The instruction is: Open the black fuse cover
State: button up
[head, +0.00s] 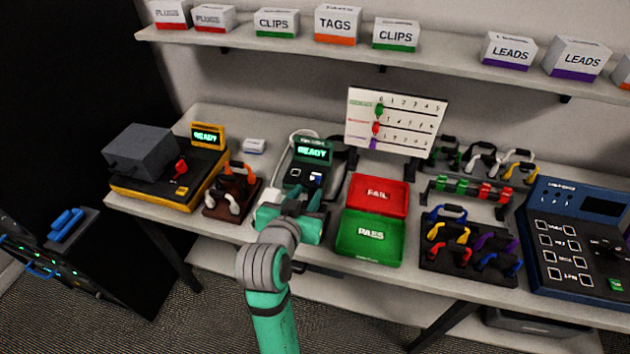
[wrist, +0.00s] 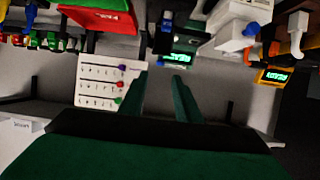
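No part is clearly marked as the black fuse cover. A dark grey, box-shaped cover (head: 143,152) sits closed on the yellow-and-black tester (head: 178,196) at the left of the table in the head view. A dark green tester (head: 310,172) with a READY display stands at centre-left; it also shows in the wrist view (wrist: 184,46). My gripper (head: 299,200) is over the table's front side, in front of the dark green tester and partly hiding it. In the wrist view my gripper (wrist: 163,84) has its two green fingers apart, with nothing between them.
A red FAIL tray (head: 378,193) and green PASS tray (head: 368,237) lie right of my gripper. A brown cable rack (head: 232,196) stands left of it. A slider board (head: 396,119) stands behind; a blue panel (head: 575,240) is far right.

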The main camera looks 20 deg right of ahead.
aim_at(317, 179)
jog(key=x, duration=0.8)
jog(key=shift+w+d+f, duration=0.1)
jog(key=shift+w, duration=0.15)
jog(key=shift+s+d, duration=0.1)
grip_shut()
